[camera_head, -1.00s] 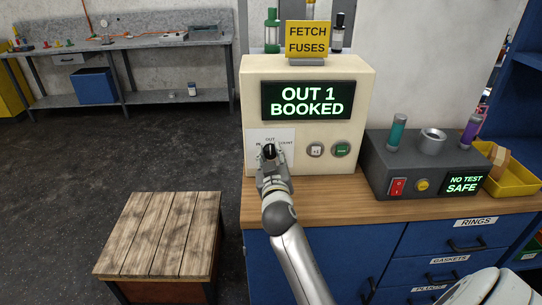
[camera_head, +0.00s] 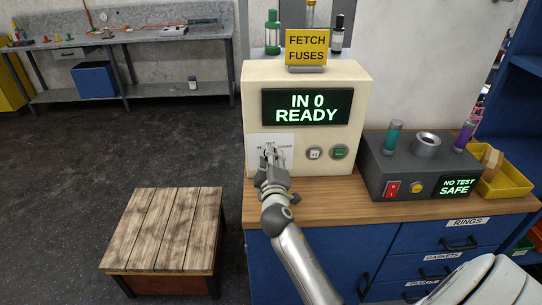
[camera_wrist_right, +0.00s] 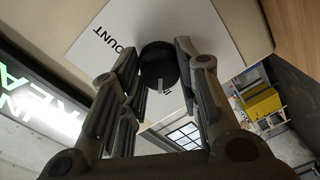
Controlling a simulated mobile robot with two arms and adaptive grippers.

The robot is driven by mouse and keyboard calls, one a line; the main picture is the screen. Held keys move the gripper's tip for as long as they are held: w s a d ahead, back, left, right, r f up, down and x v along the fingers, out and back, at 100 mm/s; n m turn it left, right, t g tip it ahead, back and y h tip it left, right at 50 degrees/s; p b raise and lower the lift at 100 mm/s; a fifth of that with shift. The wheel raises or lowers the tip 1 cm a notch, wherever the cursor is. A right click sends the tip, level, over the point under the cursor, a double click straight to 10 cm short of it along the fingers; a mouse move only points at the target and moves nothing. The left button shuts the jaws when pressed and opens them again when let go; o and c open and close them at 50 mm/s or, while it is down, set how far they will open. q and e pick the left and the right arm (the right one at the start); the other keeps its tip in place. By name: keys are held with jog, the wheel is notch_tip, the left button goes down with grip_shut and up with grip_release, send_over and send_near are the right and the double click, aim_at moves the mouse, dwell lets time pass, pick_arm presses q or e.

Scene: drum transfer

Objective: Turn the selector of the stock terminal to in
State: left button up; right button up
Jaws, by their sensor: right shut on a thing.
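The stock terminal (camera_head: 310,72) is a cream box on the wooden-topped counter. Its lit display (camera_head: 307,106) reads "IN 0 READY". The selector is a black round knob on a white label plate (camera_head: 284,139) at the terminal's lower left. In the head view my right gripper (camera_head: 269,150) covers it. In the right wrist view the selector (camera_wrist_right: 158,62) sits between the two fingers, shut on it. Its white mark points towards a label mostly hidden by a finger; "COUNT" shows on the other side. My left gripper is not in view.
Two round buttons (camera_head: 314,153) sit right of the selector. A yellow "FETCH FUSES" sign (camera_head: 306,47) stands on the terminal. A grey test box (camera_head: 405,180) and a yellow bin (camera_head: 506,181) are to the right. A wooden-topped stool (camera_head: 165,228) stands left of the counter.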

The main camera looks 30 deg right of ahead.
jog(key=shift+n+p, duration=0.4)
jog(key=shift+n, duration=0.6)
jog(key=o, duration=1)
jog(key=v, duration=1.2)
